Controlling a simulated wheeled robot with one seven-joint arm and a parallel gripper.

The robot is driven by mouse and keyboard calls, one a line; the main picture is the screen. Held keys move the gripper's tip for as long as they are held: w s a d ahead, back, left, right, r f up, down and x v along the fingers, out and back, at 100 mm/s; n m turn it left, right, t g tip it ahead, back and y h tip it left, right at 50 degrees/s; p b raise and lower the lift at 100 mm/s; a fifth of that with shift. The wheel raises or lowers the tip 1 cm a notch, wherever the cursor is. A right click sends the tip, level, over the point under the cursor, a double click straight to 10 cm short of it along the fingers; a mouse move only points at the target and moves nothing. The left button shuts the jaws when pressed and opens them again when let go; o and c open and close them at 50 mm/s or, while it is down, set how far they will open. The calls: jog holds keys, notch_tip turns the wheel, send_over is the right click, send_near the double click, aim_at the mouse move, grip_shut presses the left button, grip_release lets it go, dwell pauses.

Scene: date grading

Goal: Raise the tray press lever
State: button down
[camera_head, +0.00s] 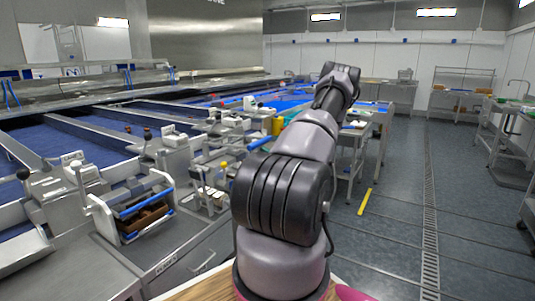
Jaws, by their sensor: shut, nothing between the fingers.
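A pale press-like machine (62,190) stands on the steel bench at the left. A lever with a black ball knob (23,173) rises at its left side. A lighter upright bar (82,184) stands at its right side. I cannot tell for certain which of these is the tray press lever. A frame with a blue front bar (146,203) and a brown tray (145,217) inside sits just right of it. My arm stretches away from me through the middle of the picture, well right of the machine. My gripper is not visible.
More small machines line the bench, one with a dark-knobbed lever (147,134). Blue conveyor belts (85,149) run behind. A drawer front with a handle (202,263) faces the aisle. The grey floor (395,225) at the right is mostly clear.

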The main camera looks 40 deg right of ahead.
jog(key=r+g, duration=0.1)
jog(key=r, duration=0.3)
jog(key=w+r+g+h, duration=0.1)
jog(key=r, duration=0.2)
jog(key=w+a+r+g, duration=0.1)
jog(key=r, duration=0.3)
jog(key=shift+w+r+g, duration=0.15)
jog(key=shift+r+g, duration=0.2)
jog(key=shift+g, duration=0.05)
jog(key=shift+w+r, duration=0.15)
jog(key=shift+r, duration=0.2)
